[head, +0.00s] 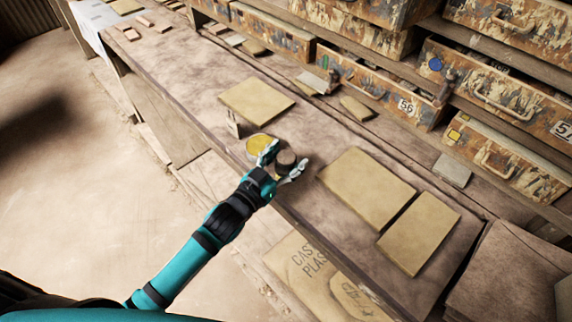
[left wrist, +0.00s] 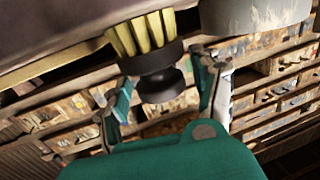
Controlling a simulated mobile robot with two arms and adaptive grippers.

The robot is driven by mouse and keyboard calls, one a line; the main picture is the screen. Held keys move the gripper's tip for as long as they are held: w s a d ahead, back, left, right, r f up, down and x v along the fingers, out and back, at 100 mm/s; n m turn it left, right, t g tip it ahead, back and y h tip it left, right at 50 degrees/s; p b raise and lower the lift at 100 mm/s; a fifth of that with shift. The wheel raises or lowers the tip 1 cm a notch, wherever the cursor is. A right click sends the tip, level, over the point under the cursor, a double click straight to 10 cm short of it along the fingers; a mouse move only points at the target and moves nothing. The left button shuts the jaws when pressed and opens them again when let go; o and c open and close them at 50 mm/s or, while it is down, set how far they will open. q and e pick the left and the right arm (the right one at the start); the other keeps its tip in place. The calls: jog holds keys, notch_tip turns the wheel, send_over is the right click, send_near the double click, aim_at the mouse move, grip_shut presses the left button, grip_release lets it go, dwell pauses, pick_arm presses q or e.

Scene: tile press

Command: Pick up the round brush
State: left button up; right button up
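The round brush (head: 286,160) stands near the front edge of the workbench, its dark top showing in the head view. In the left wrist view the brush (left wrist: 157,62) has pale yellow bristles, a black collar and a black knob, and appears upside down with bristles toward the bench. My left gripper (head: 279,165) is open around the brush. In the left wrist view the fingers of this gripper (left wrist: 167,95) stand on either side of the knob, with a gap visible at each side. My right gripper is not in view.
A round tin with a yellow top (head: 259,143) stands close beside the brush; its grey side shows in the left wrist view (left wrist: 255,14). Flat tan tiles lie behind (head: 256,101) and to the right (head: 366,188). Drawers (head: 380,85) line the bench's back.

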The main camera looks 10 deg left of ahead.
aim_at(286, 156)
pick_arm(q)
grip_shut()
jog(key=shift+r, duration=0.5)
notch_tip(286, 156, up, 2)
jog(key=shift+r, duration=0.15)
jog(key=s+d+r+b, duration=0.1)
jog(key=s+b, duration=0.2)
jog(key=s, duration=1.3)
jog(key=shift+d+r+b, duration=0.3)
jog(key=shift+d+r, duration=0.05)
